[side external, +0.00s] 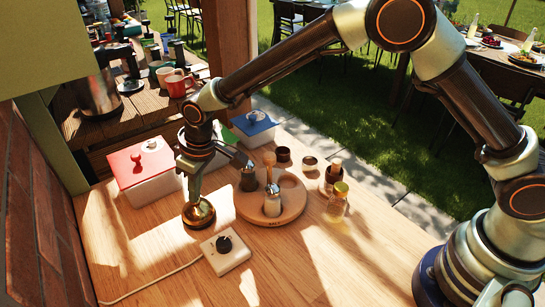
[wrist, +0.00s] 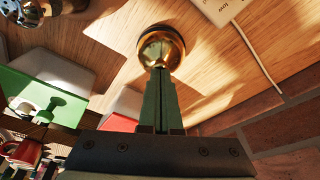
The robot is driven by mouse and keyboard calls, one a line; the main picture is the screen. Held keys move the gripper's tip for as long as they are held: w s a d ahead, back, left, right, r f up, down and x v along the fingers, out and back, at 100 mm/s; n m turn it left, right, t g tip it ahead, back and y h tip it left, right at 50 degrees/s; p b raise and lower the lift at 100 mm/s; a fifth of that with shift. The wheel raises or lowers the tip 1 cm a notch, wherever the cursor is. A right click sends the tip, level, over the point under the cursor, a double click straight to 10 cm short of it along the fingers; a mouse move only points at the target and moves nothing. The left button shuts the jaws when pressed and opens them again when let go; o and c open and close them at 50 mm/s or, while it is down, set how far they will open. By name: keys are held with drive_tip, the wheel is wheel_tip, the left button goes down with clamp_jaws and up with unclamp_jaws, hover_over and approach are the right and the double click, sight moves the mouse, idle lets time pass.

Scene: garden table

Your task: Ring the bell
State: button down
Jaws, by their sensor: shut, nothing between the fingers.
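The bell (side external: 201,216) is a small brass dome on the wooden table, left of the round wooden tray. In the wrist view the bell (wrist: 164,42) shows as a shiny gold dome at the top centre. My gripper (side external: 194,199) points down at the bell from above, its fingertips at the top of the dome. In the wrist view my gripper (wrist: 160,70) has its two green fingers pressed together with nothing between them. The tips overlap the bell's near edge there. I cannot tell whether they touch it.
A white dial box (side external: 226,250) with a cable sits in front of the bell. A red-lidded box (side external: 150,185) stands behind it. The round tray (side external: 289,214) holds small containers, and a yellow-lidded jar (side external: 337,210) stands to its right. A brick wall (side external: 40,230) borders the left.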

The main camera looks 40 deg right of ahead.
drive_tip(key=shift+r, duration=0.1)
drive_tip(key=shift+v, duration=0.8)
drive_tip(key=shift+w+a, duration=0.1)
drive_tip(key=shift+w, duration=0.05)
idle(0.4)
drive_tip(key=w+v, duration=0.1)
drive_tip(key=v, duration=0.5)
drive_tip(key=shift+a+r, duration=0.15)
drive_tip(key=shift+a, duration=0.2)
drive_tip(key=shift+w, duration=0.15)
